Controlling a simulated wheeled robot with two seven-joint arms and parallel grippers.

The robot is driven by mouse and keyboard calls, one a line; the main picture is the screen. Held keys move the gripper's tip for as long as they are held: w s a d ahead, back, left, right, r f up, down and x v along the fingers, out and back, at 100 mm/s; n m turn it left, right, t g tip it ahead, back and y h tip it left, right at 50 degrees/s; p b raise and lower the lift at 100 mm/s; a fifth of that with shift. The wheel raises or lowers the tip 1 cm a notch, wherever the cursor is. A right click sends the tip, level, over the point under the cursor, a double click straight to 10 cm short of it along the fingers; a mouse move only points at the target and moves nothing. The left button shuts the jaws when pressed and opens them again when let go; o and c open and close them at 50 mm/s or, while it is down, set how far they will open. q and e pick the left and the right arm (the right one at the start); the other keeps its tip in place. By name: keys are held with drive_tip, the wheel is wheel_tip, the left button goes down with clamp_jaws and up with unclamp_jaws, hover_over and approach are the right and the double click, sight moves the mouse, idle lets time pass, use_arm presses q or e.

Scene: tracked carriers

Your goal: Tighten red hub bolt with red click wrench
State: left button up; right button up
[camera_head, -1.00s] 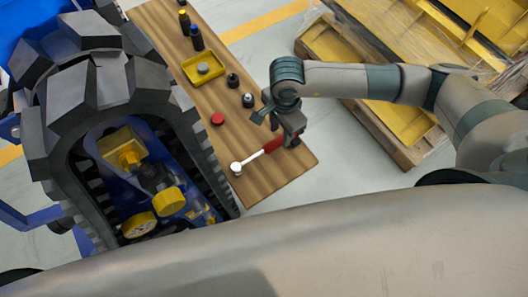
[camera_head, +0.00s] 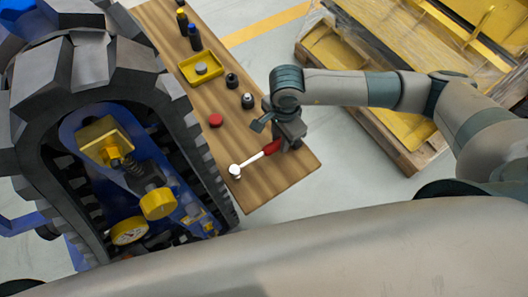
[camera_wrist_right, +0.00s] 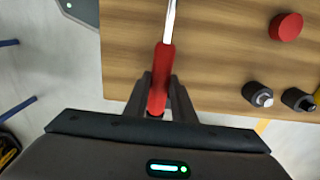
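The red click wrench lies along the near end of the wooden bench, with its red handle (camera_head: 272,147) to the right and its pale round head (camera_head: 235,170) to the left. My right gripper (camera_head: 288,138) is at the handle's end. In the right wrist view, its two dark fingers (camera_wrist_right: 161,92) close against both sides of the red handle (camera_wrist_right: 164,62). The wrench's head is out of the wrist view. I cannot make out a red hub bolt on the tracked carrier (camera_head: 95,215). My left gripper is not in view.
On the bench (camera_head: 262,185) are a red disc (camera_head: 215,120), a yellow tray (camera_head: 188,75), two dark knobbed pieces (camera_head: 248,101) and dark bottles (camera_head: 195,40). The carrier stands close along the bench's left side. A pallet with yellow parts (camera_head: 400,130) lies behind my right arm.

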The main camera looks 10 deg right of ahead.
clamp_jaws()
drive_tip(key=shift+r+p, duration=1.25)
drive_tip(key=shift+r, duration=2.3)
drive_tip(key=shift+f, duration=0.1)
drive_tip(key=n+b, duration=0.1)
drive_tip(key=d+f+n+b, duration=0.1)
drive_tip(key=n, duration=0.1)
drive_tip(key=shift+s+d+f, duration=0.1)
drive_tip(key=shift+s+f, duration=0.15)
drive_tip(key=shift+f, duration=0.05)
drive_tip(key=n, duration=0.1)
drive_tip(key=d+f+n+b, duration=0.1)
drive_tip(key=n+b, duration=0.1)
drive_tip(key=n, duration=0.1)
drive_tip(key=shift+s+d+f, duration=0.3)
drive_tip(key=shift+s+f, duration=0.05)
drive_tip(key=shift+f, duration=0.05)
drive_tip(key=n, duration=0.1)
drive_tip(key=d+f+n+b, duration=0.1)
drive_tip(key=n, duration=0.2)
drive_tip(key=shift+s+d+f+b, duration=0.25)
drive_tip(key=shift+s+d+b, duration=0.05)
drive_tip(key=shift+d+b, duration=0.1)
drive_tip(key=shift+s+d+f+n+b, duration=0.15)
drive_tip(key=shift+d+f+n+b, duration=0.15)
drive_tip(key=shift+n, duration=0.45)
drive_tip(key=shift+s+d+f+n+b, duration=0.15)
drive_tip(key=shift+d+n, duration=0.25)
drive_tip(key=shift+n, duration=0.35)
